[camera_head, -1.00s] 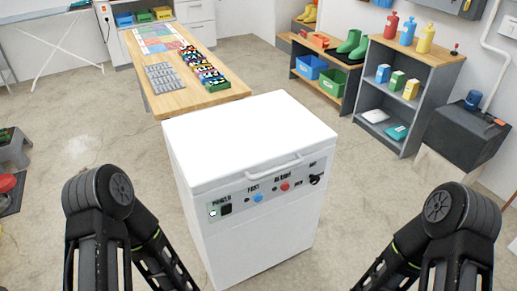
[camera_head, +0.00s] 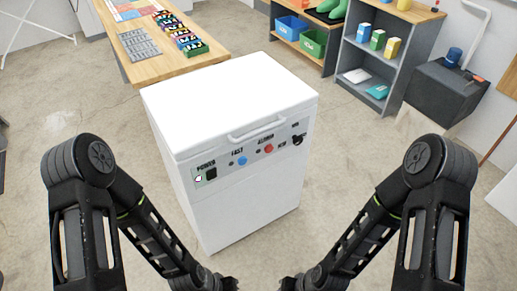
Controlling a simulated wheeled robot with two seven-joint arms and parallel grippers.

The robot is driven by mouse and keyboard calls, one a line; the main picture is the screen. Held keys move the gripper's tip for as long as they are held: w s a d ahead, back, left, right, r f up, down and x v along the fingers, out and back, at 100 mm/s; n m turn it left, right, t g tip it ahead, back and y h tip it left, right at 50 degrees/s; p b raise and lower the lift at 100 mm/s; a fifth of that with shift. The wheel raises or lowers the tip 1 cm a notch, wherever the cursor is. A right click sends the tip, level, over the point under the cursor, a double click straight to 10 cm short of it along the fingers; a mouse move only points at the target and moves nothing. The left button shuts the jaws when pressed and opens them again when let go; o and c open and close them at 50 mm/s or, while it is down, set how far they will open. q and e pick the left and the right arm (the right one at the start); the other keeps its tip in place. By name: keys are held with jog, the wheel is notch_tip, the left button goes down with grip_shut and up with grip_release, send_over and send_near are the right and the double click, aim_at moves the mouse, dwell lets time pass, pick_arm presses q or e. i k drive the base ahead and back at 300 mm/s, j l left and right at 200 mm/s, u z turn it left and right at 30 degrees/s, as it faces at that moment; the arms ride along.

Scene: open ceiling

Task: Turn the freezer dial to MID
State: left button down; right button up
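A white chest freezer (camera_head: 232,110) stands in front of me with its lid shut. The black dial (camera_head: 298,140) is at the right end of its front panel, with small labels around it too blurred to read surely, so its setting cannot be told. The panel also has a black power switch (camera_head: 211,173), a blue button (camera_head: 242,160) and a red button (camera_head: 268,148). My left gripper (camera_head: 226,284) and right gripper (camera_head: 290,284) are at the bottom edge, below and in front of the freezer, apart from it. Their fingers are cut off or too dark to read.
A wooden table (camera_head: 200,60) with colourful items stands behind the freezer. A grey shelf (camera_head: 345,60) and a dark box (camera_head: 440,95) are at the right. The concrete floor around the freezer is clear.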

aim_at(298, 140)
jog(key=i+l, duration=0.1)
jog(key=l, duration=0.4)
jog(key=i+l, duration=0.1)
jog(key=l, duration=0.4)
jog(key=l+z, duration=0.1)
jog(key=l, duration=0.4)
jog(key=i+l, duration=0.15)
jog(key=l, duration=0.3)
jog(key=i+l, duration=0.1)
jog(key=l, duration=0.4)
jog(key=i+l, duration=0.15)
jog(key=l, duration=0.35)
jog(key=k+z, duration=0.05)
